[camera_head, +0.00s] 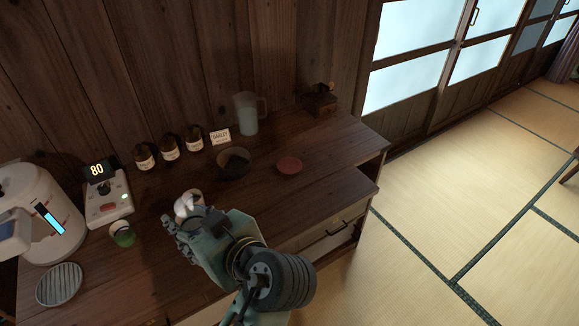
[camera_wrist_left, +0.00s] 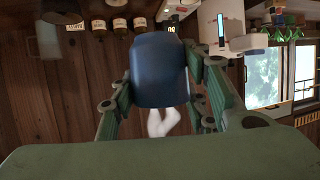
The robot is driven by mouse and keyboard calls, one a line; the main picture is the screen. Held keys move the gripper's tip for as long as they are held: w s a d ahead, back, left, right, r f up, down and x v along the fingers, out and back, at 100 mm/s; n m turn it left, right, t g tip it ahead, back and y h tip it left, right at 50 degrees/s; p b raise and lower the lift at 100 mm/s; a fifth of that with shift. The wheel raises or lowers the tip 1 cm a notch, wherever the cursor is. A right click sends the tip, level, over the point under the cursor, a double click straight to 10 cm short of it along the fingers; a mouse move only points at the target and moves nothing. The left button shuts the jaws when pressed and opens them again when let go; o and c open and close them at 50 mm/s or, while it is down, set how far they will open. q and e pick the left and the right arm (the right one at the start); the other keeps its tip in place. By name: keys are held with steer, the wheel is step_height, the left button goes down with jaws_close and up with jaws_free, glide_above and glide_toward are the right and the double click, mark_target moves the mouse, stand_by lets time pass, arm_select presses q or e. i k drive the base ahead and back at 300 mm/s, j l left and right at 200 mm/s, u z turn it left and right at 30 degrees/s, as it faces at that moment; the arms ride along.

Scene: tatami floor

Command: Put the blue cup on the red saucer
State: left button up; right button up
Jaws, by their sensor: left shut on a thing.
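The blue cup (camera_wrist_left: 160,70) sits between the green fingers of my left gripper (camera_wrist_left: 163,92) in the left wrist view, and the gripper is shut on it. A white curved piece (camera_wrist_left: 162,121) shows at the cup's lower edge there; I cannot tell for sure whether it is a handle. In the head view my left gripper (camera_head: 190,222) is over the front part of the wooden counter and hides most of the cup. The red saucer (camera_head: 289,165) lies empty on the counter, to the right of and farther back than the gripper. My right gripper is not in view.
A dark bowl (camera_head: 233,162) stands between gripper and saucer. Behind are a clear pitcher (camera_head: 247,112), a small label card (camera_head: 220,137) and several brown bottles (camera_head: 169,147).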

mark_target(291, 165)
steer(key=i+l, duration=0.75)
steer(key=i, duration=0.15)
